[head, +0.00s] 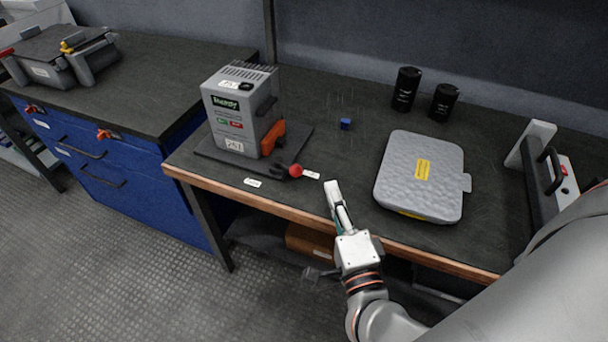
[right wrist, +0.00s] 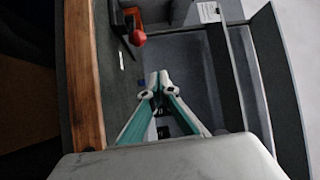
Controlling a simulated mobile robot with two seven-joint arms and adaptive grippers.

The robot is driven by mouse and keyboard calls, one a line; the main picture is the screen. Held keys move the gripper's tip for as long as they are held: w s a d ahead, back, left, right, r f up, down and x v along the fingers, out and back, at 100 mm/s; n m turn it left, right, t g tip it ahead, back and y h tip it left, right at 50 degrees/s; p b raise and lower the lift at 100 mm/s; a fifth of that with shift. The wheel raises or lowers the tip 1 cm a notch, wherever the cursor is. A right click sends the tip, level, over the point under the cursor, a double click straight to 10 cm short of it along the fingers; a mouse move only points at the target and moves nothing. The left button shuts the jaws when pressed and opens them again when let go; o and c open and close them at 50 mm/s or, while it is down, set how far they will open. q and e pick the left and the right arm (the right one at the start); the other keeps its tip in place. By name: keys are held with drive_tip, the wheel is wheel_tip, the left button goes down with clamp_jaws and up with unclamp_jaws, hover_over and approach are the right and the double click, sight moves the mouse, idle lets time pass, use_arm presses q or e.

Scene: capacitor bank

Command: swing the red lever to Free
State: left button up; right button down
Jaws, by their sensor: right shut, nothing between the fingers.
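The lever is a short black arm with a red ball knob (head: 295,170), low at the front of a grey box unit (head: 240,110) on the bench. The knob points right, close to a small white label (head: 311,174); a second white label (head: 252,182) lies left of it. The label text is too small to read. My right gripper (head: 333,188) is shut and empty, right of the knob and apart from it. In the right wrist view the closed fingertips (right wrist: 158,80) are below and right of the red knob (right wrist: 138,38). My left gripper is not in view.
An orange handle (head: 272,138) sits on the box's right side. A grey case (head: 420,175), black cylinders (head: 406,88) and a small blue block (head: 346,124) stand on the bench. The wooden front edge (head: 265,205) runs below the lever.

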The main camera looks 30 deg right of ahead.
sight(289, 166)
drive_tip(key=shift+d+f+m+g, duration=0.25)
drive_tip(key=shift+f+m+g, duration=0.2)
drive_tip(key=shift+f, duration=0.55)
drive_tip(key=shift+d+f+m+h, duration=0.15)
drive_tip(key=shift+f+m+h, duration=0.15)
drive_tip(key=shift+m, duration=0.05)
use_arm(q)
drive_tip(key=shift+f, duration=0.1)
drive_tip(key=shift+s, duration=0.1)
use_arm(e)
drive_tip(key=b+x, duration=0.1)
drive_tip(key=x, duration=0.8)
drive_tip(key=shift+w+d+f, duration=0.1)
drive_tip(key=shift+w, duration=0.15)
drive_tip(key=a, duration=0.3)
drive_tip(key=shift+w+b, duration=0.15)
drive_tip(key=shift+b, duration=0.25)
drive_tip(key=shift+a, duration=0.4)
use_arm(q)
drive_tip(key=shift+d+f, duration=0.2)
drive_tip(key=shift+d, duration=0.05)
